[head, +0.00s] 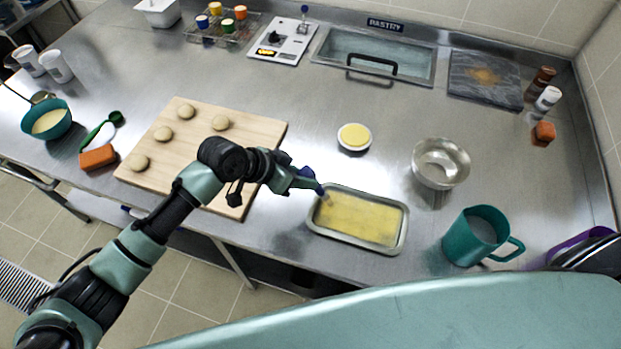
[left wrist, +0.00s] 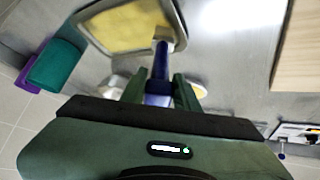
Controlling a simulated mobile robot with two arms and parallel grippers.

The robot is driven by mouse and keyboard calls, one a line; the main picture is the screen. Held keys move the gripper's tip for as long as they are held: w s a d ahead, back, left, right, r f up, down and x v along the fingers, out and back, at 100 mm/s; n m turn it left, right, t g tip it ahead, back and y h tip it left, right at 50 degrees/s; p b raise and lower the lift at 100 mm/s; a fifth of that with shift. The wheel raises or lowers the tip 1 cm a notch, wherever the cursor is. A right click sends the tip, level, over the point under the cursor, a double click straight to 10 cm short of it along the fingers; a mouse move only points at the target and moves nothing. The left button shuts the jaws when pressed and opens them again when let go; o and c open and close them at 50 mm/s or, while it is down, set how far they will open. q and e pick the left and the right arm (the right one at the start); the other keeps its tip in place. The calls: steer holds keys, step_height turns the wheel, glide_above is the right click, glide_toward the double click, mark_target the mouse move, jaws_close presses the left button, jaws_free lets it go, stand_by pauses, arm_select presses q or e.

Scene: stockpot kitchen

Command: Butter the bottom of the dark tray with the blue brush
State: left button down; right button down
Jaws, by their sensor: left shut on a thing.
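The tray (head: 372,243) lies on the steel counter in front of me, its bottom covered with a patchy yellow layer and darker streaks showing near the edges. It also shows in the left wrist view (left wrist: 90,12). My left gripper (head: 300,181) is shut on the blue brush (left wrist: 160,70). The brush's tip is over the tray's left end in the head view; I cannot tell if it touches the bottom. A small white dish of yellow butter (head: 354,137) stands behind the tray. My right gripper is not in view.
A wooden board (head: 250,135) with several dough balls lies left of the tray. A metal bowl (head: 440,163) and a teal jug (head: 481,236) stand to the right. An orange sponge (head: 98,157) and teal bowl (head: 46,119) are far left.

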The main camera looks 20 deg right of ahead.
arm_select(q)
steer(key=shift+w+d+r, duration=0.1)
steer(key=shift+w+d, duration=0.05)
steer(key=shift+d, duration=0.35)
steer(key=shift+w+d, duration=0.15)
steer(key=shift+d, duration=0.35)
steer(key=shift+s+d, duration=0.6)
steer(key=shift+d, duration=0.25)
steer(key=s+d, duration=0.9)
steer(key=d, duration=0.4)
steer(key=shift+s+f, duration=0.15)
steer(key=shift+f, duration=0.1)
stand_by(0.7)
step_height(320, 180, up, 6)
stand_by(0.7)
